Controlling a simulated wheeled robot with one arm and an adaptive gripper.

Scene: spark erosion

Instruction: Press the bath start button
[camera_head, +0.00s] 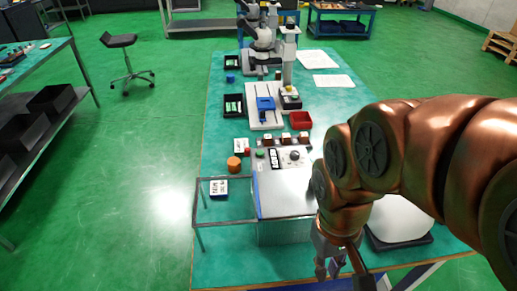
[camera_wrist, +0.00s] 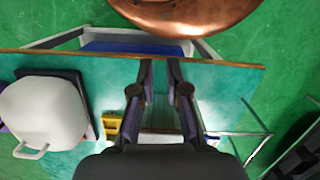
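The panel carries a small green button (camera_head: 260,154), a dark display with white marks (camera_head: 275,159) and a dark round knob (camera_head: 294,155). A small red button-like piece (camera_head: 247,151) is just left of the green one. Labels are too small to read, so I cannot tell which is the bath start button. My gripper (camera_head: 336,266) points down at the table's near edge, right of and nearer than the box. In the wrist view my gripper (camera_wrist: 161,72) has its fingers apart and nothing between them.
A red tray (camera_head: 300,120) and a blue vise (camera_head: 265,104) lie farther back. A white-topped dark item (camera_head: 402,220) is right of my gripper.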

